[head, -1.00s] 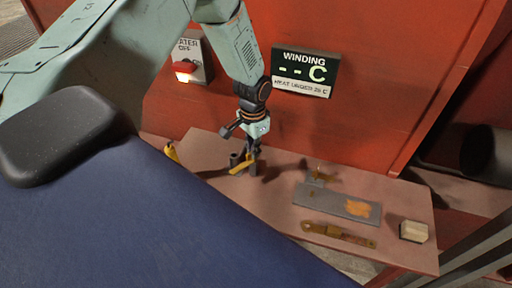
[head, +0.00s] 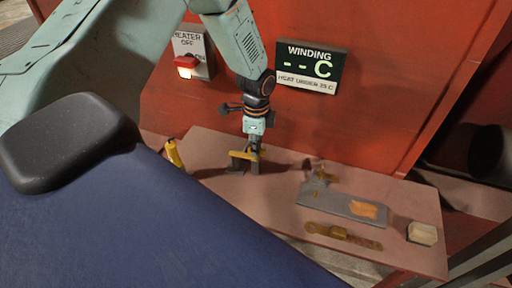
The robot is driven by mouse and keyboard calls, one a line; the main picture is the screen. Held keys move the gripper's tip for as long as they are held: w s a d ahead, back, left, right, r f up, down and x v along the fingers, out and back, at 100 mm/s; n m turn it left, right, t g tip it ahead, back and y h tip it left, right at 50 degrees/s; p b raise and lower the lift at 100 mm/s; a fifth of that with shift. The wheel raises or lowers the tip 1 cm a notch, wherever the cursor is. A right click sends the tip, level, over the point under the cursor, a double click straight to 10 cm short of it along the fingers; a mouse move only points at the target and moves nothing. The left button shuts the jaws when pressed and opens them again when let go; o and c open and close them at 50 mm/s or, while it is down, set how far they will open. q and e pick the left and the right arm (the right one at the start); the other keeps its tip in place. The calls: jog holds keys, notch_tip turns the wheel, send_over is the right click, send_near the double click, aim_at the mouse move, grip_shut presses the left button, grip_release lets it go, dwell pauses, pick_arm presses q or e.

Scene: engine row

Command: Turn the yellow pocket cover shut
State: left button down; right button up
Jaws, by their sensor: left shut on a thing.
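The yellow pocket cover (head: 239,154) is a short yellow bar at the dark pocket block (head: 238,167) on the pinkish shelf, in the middle of the head view. It lies nearly level across the top of the block. My left gripper (head: 254,152) points down from above and is shut on the yellow cover near its right end. The fingers hide part of the cover, and the pocket's inside cannot be seen. My right gripper is not in view.
A grey plate with an orange patch (head: 343,205), a brass bar (head: 342,236) and a cream block (head: 422,233) lie right on the shelf (head: 283,207). A yellow item (head: 173,152) is left. A heater switch (head: 187,65) and winding display (head: 311,67) are on the red wall behind.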

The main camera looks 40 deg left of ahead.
pick_arm(q)
jog(key=shift+w+m, duration=0.1)
jog(key=shift+m, duration=0.8)
jog(key=c, duration=1.5)
grip_release()
jog(key=shift+o, duration=0.2)
notch_tip(320, 180, up, 12)
